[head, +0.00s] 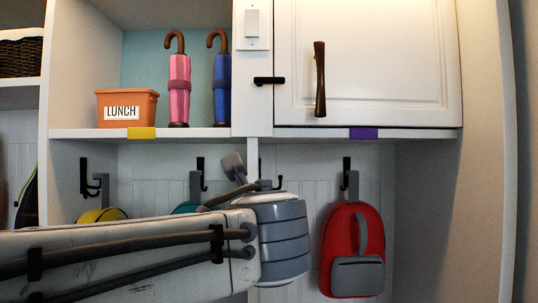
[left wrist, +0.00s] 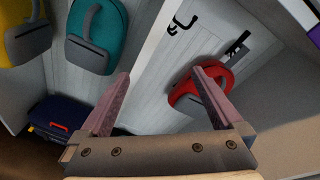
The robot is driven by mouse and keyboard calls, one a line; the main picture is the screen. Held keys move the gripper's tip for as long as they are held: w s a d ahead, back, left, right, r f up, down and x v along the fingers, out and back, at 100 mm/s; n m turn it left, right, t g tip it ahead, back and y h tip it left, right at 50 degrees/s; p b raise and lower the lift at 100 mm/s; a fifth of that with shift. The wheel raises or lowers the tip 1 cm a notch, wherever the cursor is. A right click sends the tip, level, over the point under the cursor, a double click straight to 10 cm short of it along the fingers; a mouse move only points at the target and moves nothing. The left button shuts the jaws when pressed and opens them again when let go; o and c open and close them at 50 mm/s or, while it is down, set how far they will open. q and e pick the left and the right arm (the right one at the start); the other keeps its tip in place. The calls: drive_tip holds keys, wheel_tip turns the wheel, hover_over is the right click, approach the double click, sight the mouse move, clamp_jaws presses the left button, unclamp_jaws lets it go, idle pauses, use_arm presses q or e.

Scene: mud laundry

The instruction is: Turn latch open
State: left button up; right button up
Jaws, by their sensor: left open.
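The latch (head: 269,80) is a short black bar lying horizontally across the left edge of a white cabinet door (head: 385,70). The door is shut and carries a dark brown vertical handle (head: 320,80). My left arm comes in from the left below the shelf, with its grey wrist under the latch. In the left wrist view my left gripper (left wrist: 160,76) is open, its two pinkish fingers spread apart with nothing between them. The gripper is below and apart from the latch, which is not in the wrist view. My right gripper is not in view.
An orange LUNCH bin (head: 127,108) and pink (head: 179,90) and blue (head: 222,88) umbrellas stand on the shelf left of the door. A light switch (head: 252,24) is above the latch. Below the shelf hang a red backpack (head: 340,230) and a teal bag (left wrist: 97,38).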

sight(270, 79)
use_arm(q)
wheel_tip(270, 79, up, 22)
drive_tip(key=s+d+m+t+p, duration=0.1)
drive_tip(key=s+m+t+p, duration=0.1)
drive_tip(key=m+t, duration=0.5)
drive_tip(key=p+x, duration=0.4)
drive_tip(key=x, duration=0.5)
drive_tip(key=shift+d+r+p, duration=0.1)
drive_tip(key=shift+p, duration=0.25)
drive_tip(key=shift+w+r, duration=0.1)
drive_tip(key=shift+w, duration=0.4)
drive_tip(key=c, duration=1.2)
drive_tip(key=shift+o, duration=0.2)
